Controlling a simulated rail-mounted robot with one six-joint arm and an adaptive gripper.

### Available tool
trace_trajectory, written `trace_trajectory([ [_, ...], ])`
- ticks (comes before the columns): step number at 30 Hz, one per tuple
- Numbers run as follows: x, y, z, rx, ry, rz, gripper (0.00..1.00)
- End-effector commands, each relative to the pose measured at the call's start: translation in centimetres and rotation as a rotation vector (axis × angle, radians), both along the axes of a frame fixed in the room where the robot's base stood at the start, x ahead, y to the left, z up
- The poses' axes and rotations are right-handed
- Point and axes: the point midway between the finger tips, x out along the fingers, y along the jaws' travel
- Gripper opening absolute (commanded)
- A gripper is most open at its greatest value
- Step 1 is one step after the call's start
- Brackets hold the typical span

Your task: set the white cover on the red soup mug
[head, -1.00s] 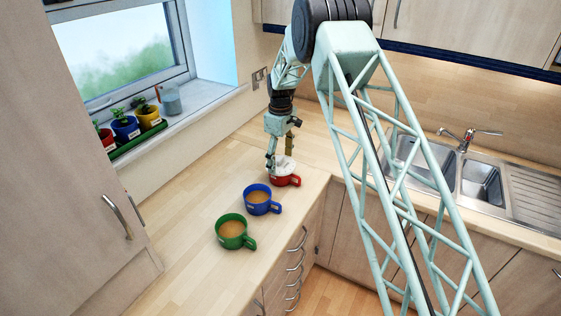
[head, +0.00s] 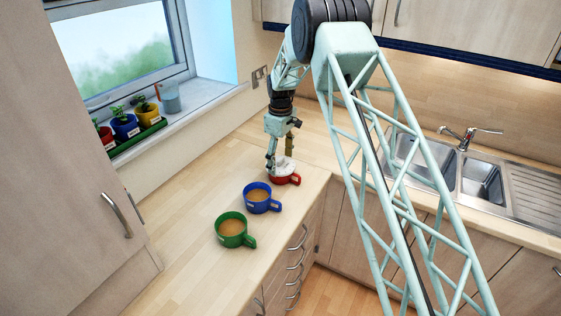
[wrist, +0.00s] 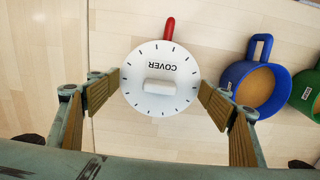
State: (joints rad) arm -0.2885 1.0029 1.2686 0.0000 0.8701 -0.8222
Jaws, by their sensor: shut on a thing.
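The white cover (wrist: 160,82) is a round disc with tick marks around its edge, the word COVER and a raised grip bar. My gripper (head: 281,161) points down, and its two fingers are shut on the cover's rim from opposite sides in the wrist view. The red soup mug (head: 289,180) is directly under the cover. In the wrist view only its red handle (wrist: 169,29) shows past the cover's edge. The cover looks level and over the mug's mouth; I cannot tell whether it touches the rim.
A blue mug (head: 249,201) and a green mug (head: 227,234), both with brown drink, stand in a row nearer on the wooden counter (head: 180,240). Potted plants (head: 130,134) stand on the windowsill. A sink (head: 480,185) is at the right. Counter left of the mugs is clear.

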Motion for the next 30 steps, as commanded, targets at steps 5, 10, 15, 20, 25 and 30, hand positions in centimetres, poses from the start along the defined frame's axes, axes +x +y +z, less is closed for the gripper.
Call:
trace_trajectory([
  [5,0.0,0.0,0.0,0.0,0.0,0.0,0.79],
  [10,0.0,0.0,0.0,0.0,0.0,0.0,0.79],
  [15,0.0,0.0,0.1,0.0,0.0,0.0,0.79],
  [20,0.0,0.0,0.8,0.0,-0.001,0.0,0.79],
  [25,0.0,0.0,1.6,0.0,-0.001,0.0,0.79],
  [30,0.0,0.0,2.5,0.0,0.0,0.0,0.79],
])
